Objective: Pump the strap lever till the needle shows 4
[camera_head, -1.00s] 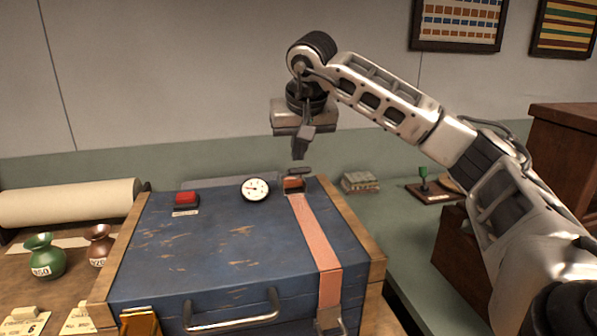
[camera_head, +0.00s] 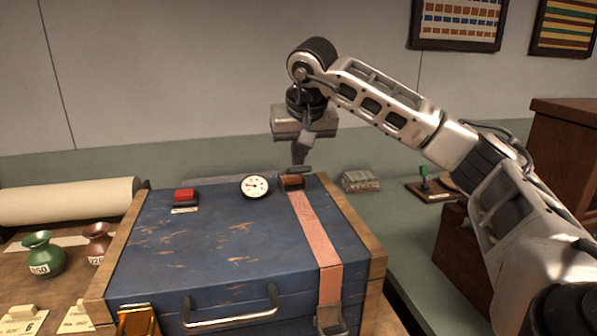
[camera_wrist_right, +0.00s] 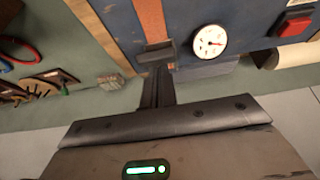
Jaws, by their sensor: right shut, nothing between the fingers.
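A pink-orange strap (camera_head: 316,235) runs over the lid of a worn blue case (camera_head: 215,235) to a ratchet at its back edge. The dark strap lever (camera_head: 299,170) sits on that ratchet, and it also shows in the right wrist view (camera_wrist_right: 157,52). A round white gauge (camera_head: 255,186) stands just left of it; in the right wrist view the gauge (camera_wrist_right: 209,40) has a red needle, but its number is too small to read. My right gripper (camera_head: 299,161) is shut and empty, pointing down right at the lever; I cannot tell whether they touch. My left gripper is not visible.
A red button (camera_head: 185,196) sits on the lid's back left. A metal handle (camera_head: 232,312) is on the case's front. Green (camera_head: 42,254) and brown vases and a paper roll (camera_head: 70,202) stand left. A small stack (camera_head: 360,181) and a green-knobbed stamp (camera_head: 424,180) lie right.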

